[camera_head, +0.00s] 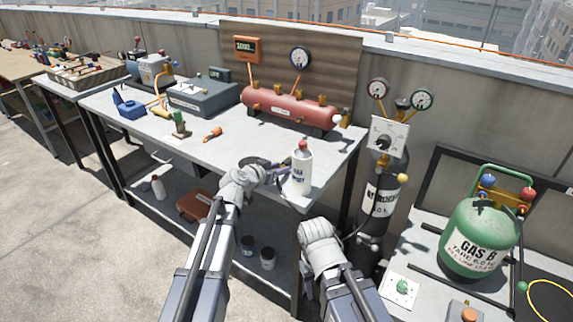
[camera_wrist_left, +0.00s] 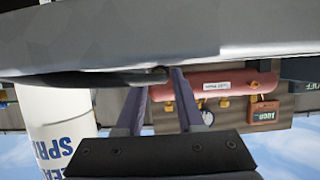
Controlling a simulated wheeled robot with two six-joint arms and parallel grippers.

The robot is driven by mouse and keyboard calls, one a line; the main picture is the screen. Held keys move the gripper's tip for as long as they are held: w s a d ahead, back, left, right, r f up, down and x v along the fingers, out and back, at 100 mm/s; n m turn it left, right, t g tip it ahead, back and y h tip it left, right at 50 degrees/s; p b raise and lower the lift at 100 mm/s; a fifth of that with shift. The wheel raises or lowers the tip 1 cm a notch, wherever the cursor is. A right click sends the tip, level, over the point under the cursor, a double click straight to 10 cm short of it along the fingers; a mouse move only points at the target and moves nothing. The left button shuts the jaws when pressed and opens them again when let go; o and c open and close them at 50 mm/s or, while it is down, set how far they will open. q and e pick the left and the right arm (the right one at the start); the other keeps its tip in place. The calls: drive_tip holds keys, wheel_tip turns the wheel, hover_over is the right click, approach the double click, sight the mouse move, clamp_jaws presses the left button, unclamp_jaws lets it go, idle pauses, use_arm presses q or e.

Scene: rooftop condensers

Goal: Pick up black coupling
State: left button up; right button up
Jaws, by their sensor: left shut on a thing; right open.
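My left gripper (camera_head: 280,172) is low over the right end of the grey workbench, just left of the white leak-spray bottle (camera_head: 301,172). In the left wrist view, which is upside down, its two fingers (camera_wrist_left: 158,100) reach to a dark flat thing (camera_wrist_left: 105,78) at the tabletop. This seems to be the black coupling, and the fingers are shut on it; its full shape is hard to make out. A dark rounded patch (camera_head: 254,161) shows behind the gripper in the head view. My right gripper (camera_head: 308,286) is open and empty, low in front of the bench, mostly hidden by its wrist.
The bottle (camera_wrist_left: 58,125) stands close beside the left fingers. A red tank (camera_head: 290,107) lies at the bench's back. A black gas cylinder (camera_head: 378,205) stands right of the bench, with a green gas bottle (camera_head: 478,238) farther right. The bench's middle is mostly clear.

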use_arm(q)
clamp_jaws()
drive_tip(key=shift+r, duration=0.1)
wheel_tip(320, 180, up, 10)
drive_tip(key=p, duration=1)
drive_tip(key=shift+o, duration=0.8)
unclamp_jaws()
clamp_jaws()
